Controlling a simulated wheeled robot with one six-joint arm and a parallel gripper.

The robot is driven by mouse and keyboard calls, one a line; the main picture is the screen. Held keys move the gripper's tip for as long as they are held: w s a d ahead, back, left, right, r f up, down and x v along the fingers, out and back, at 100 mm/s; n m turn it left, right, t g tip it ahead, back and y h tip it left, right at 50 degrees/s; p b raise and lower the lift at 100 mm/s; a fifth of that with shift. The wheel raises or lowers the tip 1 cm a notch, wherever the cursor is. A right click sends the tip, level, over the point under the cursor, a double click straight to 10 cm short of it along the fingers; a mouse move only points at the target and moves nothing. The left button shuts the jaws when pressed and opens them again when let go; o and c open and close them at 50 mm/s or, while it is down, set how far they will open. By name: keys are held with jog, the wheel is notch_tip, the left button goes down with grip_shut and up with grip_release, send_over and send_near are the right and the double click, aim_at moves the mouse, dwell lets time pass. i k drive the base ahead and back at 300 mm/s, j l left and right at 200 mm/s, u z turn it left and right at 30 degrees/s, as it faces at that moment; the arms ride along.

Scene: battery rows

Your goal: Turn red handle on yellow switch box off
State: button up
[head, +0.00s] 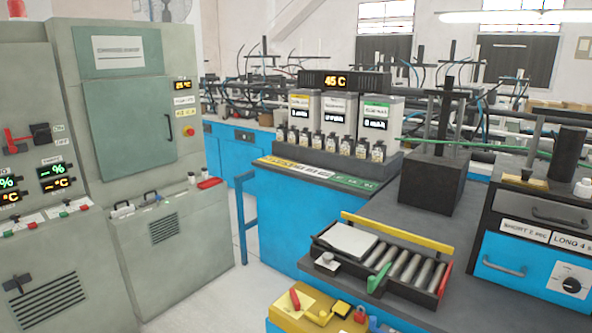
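A yellow switch box (283,314) is at the bottom centre of the head view, its lower part cut off by the picture edge. A short red handle (295,299) stands tilted on a pale yellow patch on its top, toward the left. A yellow knob (322,318), a yellow-and-black piece (341,308) and a red piece (360,314) are to the handle's right. I cannot read any on or off marks on the box. My gripper is not in view.
A roller tray (326,244) with a green handle (378,279) sits just behind the box on the grey-topped blue bench. A different red lever (17,141) with ON and OFF labels is on the grey-green cabinet at left. Clear floor (215,290) lies between.

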aim_at(296, 302)
jog(key=k+j+z, duration=0.1)
jog(key=k, duration=0.35)
jog(key=i+j, duration=0.25)
jog(key=i, duration=0.15)
jog(key=i+j, duration=0.3)
jog(key=i, duration=0.15)
jog(key=i+j, duration=0.25)
jog(key=i, duration=0.15)
